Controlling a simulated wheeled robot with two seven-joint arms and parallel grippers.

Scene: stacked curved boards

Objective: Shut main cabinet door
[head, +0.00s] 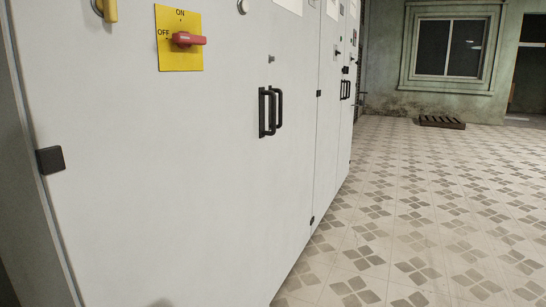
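The main cabinet door (170,150) is a large, light grey panel that fills the left half of the head view. A black bar handle (270,111) is on its right part. A dark hinge-like block (50,160) is at its left edge. The door looks about in line with the neighbouring panels. I cannot tell whether it is fully shut or slightly ajar. Neither of my grippers is in view.
A yellow plate with a red rotary switch (188,39) sticks out from the door. More cabinet panels (328,110) run away to the right. The tiled floor (420,210) on the right is clear. A wooden pallet (442,121) lies by the far wall below a window (449,47).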

